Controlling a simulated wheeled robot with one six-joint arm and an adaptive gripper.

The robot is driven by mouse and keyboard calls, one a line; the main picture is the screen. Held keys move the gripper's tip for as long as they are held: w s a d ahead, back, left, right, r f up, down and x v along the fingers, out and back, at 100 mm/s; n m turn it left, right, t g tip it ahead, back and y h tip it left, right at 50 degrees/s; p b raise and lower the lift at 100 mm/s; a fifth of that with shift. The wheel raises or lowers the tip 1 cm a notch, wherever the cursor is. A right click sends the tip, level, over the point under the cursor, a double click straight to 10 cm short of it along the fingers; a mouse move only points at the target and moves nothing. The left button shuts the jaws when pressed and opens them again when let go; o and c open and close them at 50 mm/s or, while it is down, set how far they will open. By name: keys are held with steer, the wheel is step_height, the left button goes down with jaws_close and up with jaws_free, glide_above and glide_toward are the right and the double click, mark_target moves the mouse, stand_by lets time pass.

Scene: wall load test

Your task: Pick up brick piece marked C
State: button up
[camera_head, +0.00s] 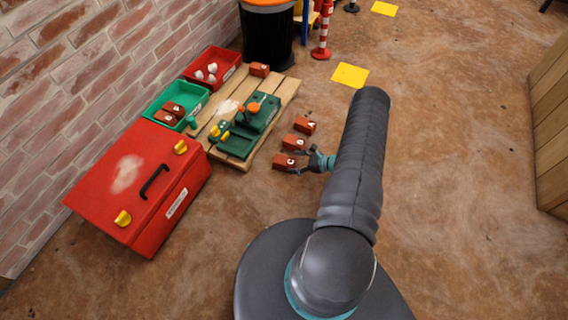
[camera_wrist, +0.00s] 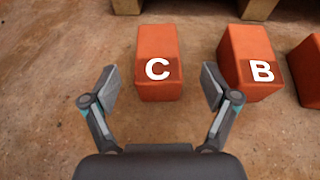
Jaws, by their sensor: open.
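The brick marked C (camera_wrist: 159,62) is orange-red with a white letter on its near end. It lies on the floor straight ahead in the wrist view. In the head view it appears to be the lowest brick (camera_head: 284,161) of a row of three. My gripper (camera_wrist: 160,90) is open, with one finger to each side of brick C's near end and a gap on both sides. Nothing is held. In the head view my gripper (camera_head: 300,161) is just right of the brick, partly hidden by my arm.
The brick marked B (camera_wrist: 250,62) lies close to the right of C, near my right finger. Another brick (camera_wrist: 308,70) is beyond it. A wooden pallet (camera_head: 228,159) with a green tool lies behind the bricks. A red toolbox (camera_head: 120,200) stands left.

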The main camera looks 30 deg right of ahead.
mark_target(283, 161)
steer(key=shift+x, duration=3)
steer(key=shift+s+a+r, duration=0.1)
steer(key=shift+a+r, duration=0.05)
steer(key=c, duration=1.5)
steer(key=shift+c, duration=0.2)
